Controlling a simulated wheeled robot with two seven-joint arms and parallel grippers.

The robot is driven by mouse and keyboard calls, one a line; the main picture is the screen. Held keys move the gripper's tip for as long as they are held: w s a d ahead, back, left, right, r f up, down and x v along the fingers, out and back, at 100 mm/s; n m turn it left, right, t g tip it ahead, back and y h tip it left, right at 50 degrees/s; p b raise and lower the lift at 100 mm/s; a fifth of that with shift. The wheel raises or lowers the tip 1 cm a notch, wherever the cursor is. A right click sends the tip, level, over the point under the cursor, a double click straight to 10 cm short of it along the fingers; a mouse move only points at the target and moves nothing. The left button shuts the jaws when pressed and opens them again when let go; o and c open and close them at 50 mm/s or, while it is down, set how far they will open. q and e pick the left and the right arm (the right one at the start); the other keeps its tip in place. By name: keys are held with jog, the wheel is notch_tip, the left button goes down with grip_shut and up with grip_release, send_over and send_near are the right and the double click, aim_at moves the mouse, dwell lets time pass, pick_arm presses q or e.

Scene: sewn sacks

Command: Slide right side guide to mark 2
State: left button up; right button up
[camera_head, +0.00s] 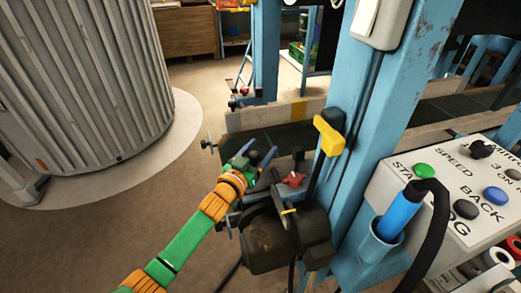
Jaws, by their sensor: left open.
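My left gripper (262,168) is open at the end of my green and orange arm, beside the near edge of the dark conveyor belt (275,139). A red star-shaped knob (292,179) is just right of its fingers, apparently apart from them. A pale rail with a yellow patch (260,117) runs along the belt's far side; it looks like a side guide. Small clamp hardware (208,143) sticks out at the belt's left end. I cannot read any numbered marks or tell which part is the right side guide. My right gripper is not in view.
A blue post (375,110) with a yellow handle (328,135) stands right of the knob. A brown motor (285,240) hangs below the gripper. A control box (455,205) with buttons is at right. A large grey ribbed cylinder (85,80) stands left; floor between is clear.

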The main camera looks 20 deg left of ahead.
pick_arm(q)
jog(key=shift+s+r, duration=0.1)
jog(key=shift+c, duration=0.6)
grip_shut()
dwell(0.7)
